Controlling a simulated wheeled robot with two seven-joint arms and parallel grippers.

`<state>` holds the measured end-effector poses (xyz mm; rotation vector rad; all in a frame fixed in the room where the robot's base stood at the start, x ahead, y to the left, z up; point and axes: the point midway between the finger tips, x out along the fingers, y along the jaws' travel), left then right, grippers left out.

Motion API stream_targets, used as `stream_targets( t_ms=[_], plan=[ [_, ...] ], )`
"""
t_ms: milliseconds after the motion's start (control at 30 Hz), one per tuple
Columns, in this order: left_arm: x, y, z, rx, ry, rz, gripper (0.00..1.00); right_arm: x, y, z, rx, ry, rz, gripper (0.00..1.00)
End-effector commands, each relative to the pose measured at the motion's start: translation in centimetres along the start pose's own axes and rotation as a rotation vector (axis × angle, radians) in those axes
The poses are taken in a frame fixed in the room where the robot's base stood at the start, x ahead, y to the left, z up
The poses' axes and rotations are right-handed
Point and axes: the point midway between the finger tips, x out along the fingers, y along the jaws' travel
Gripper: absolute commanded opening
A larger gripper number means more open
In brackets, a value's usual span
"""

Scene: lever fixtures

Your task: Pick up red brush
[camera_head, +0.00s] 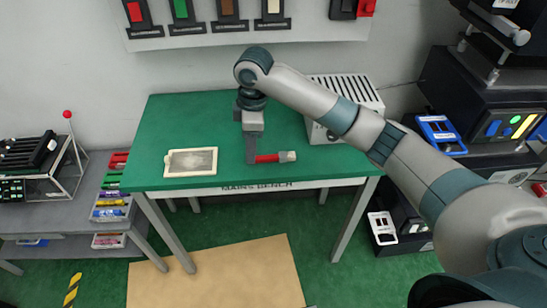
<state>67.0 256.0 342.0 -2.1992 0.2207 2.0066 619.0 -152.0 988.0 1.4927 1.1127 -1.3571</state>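The red brush (268,158) lies near the front edge of the green table, its red handle to the left and its pale end to the right. My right gripper (262,159) points down at the handle's left part. The handle's left end is partly hidden by a finger, and I cannot tell whether the fingers touch the brush. My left gripper is not in view.
A cream-framed tray (191,162) lies left of the brush on the green table (180,118). A white slotted box (345,91) stands at the back right. A grey side bench (75,215) with coloured bins is at left. The table's middle left is clear.

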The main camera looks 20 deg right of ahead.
Motion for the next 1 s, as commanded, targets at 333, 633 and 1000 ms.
stream_targets(
  t_ms=[333, 633, 1000],
  plan=[
    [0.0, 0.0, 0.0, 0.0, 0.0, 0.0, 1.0, -7.9, 4.7, 2.4, -0.022, -0.085, -0.005, 0.38],
    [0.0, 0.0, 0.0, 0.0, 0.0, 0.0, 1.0, -8.6, 4.9, 2.7, -0.024, -0.091, -0.009, 0.38],
    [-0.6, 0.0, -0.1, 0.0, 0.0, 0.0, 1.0, -7.4, 4.9, 2.8, -0.022, -0.093, -0.01, 0.38]
  ],
)
